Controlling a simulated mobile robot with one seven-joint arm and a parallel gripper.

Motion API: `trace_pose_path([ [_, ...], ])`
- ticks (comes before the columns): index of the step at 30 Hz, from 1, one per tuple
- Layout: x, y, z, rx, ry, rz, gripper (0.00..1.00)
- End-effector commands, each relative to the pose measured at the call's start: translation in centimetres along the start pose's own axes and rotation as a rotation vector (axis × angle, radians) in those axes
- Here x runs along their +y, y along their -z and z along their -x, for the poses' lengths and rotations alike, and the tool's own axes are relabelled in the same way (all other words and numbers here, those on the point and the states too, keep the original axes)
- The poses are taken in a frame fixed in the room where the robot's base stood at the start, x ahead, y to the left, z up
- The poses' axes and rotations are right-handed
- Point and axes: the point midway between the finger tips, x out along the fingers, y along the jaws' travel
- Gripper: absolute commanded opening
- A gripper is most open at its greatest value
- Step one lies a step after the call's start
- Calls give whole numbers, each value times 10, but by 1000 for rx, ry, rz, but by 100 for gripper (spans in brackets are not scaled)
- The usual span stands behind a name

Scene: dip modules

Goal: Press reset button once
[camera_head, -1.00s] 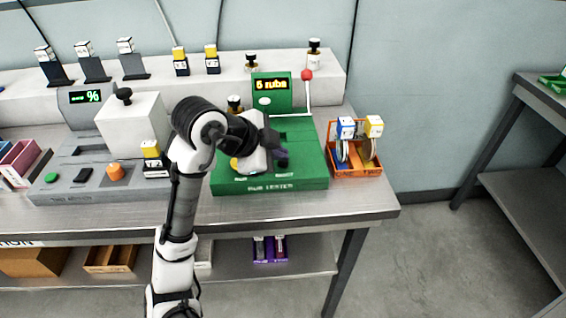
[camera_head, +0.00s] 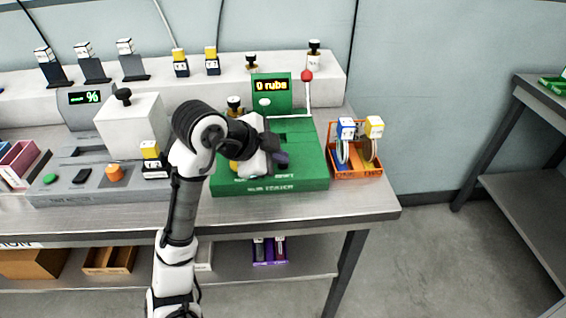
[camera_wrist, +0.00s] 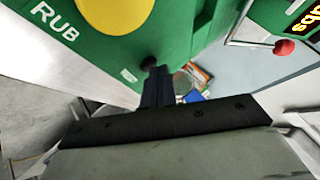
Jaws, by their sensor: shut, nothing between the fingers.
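The green rub tester (camera_head: 310,165) stands on the bench, and its display (camera_head: 271,85) reads "0 rubs". In the wrist view its green top (camera_wrist: 190,35) carries a large yellow disc (camera_wrist: 115,10) and a small dark round button (camera_wrist: 150,62) beside a small white label (camera_wrist: 128,75) too small to read. My gripper (camera_head: 281,158) is shut and empty over the front right of the tester. In the wrist view my fingertips (camera_wrist: 157,72) are at the dark button; I cannot tell whether they touch it. In the head view my gripper hides the button.
A lever with a red knob (camera_head: 307,76) rises at the tester's back right. An orange tray (camera_head: 356,172) with blue and yellow-topped modules stands to the right. A grey station (camera_head: 110,185) with several buttons is to the left. Free floor lies right of the bench.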

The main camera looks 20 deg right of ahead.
Motion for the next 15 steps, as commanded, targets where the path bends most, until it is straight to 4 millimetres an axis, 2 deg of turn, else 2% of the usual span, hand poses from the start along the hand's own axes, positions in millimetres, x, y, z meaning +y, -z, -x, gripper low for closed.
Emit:
trace_pose_path([
  [8,-1,1,1,-1,-2,0,0],
  [15,-7,7,10,0,-1,0,0],
])
